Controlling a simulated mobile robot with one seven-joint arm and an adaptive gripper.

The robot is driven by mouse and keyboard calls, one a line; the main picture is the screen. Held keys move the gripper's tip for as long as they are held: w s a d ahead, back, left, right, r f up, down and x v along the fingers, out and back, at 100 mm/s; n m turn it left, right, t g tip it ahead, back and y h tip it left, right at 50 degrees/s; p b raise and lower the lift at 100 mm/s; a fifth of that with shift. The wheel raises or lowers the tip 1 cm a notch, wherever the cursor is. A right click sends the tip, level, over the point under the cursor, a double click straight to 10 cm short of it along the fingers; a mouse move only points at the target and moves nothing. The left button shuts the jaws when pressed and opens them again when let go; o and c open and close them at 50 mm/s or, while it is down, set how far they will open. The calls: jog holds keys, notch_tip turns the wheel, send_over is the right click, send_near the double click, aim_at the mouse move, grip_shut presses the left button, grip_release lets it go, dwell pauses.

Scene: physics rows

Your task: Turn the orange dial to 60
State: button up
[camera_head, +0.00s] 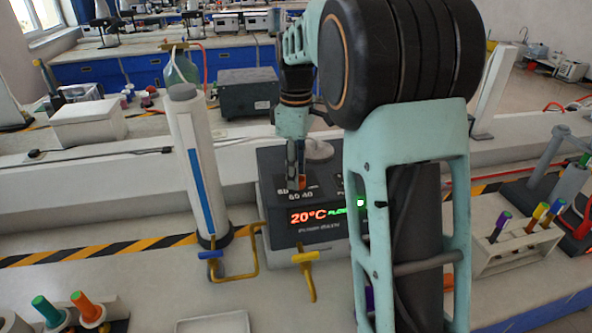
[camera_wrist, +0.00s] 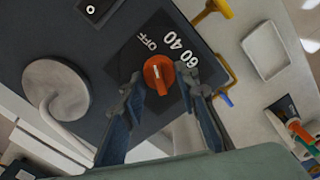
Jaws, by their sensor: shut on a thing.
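The orange dial (camera_wrist: 158,72) sits on a dark panel with the white marks OFF, 40 and 60 around it. Its pale pointer line appears to face the OFF mark. My gripper (camera_wrist: 161,87) is shut on the dial, one finger on each side of its knob. In the head view, the dial (camera_head: 301,182) shows as a small orange patch on top of the dark box (camera_head: 275,220), mostly hidden by my gripper (camera_head: 297,180). The red display (camera_head: 309,217) on the box front reads 20°C, with green text beside it.
A white cylinder with a blue stripe (camera_head: 195,165) stands left of the box. Yellow pipes with a blue handle (camera_head: 210,255) and a yellow tap (camera_head: 306,257) are in front. A round grey lid (camera_wrist: 56,90) lies beside the panel. A tube rack (camera_head: 520,245) stands right.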

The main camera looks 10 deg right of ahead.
jog(key=m+p, duration=0.1)
jog(key=m, duration=0.3)
jog(key=shift+r+p, duration=0.1)
jog(key=shift+p, duration=0.3)
jog(key=m+p, duration=0.1)
jog(key=m, duration=0.3)
jog(key=shift+m, duration=0.4)
jog(key=m+p, duration=0.1)
jog(key=m, duration=0.3)
jog(key=shift+d+p, duration=0.15)
jog(key=shift+p, duration=0.15)
jog(key=shift+m+p, duration=0.3)
jog(key=shift+m, duration=1.5)
jog(key=o, duration=1.1)
jog(key=shift+o, duration=0.2)
notch_tip(320, 180, up, 12)
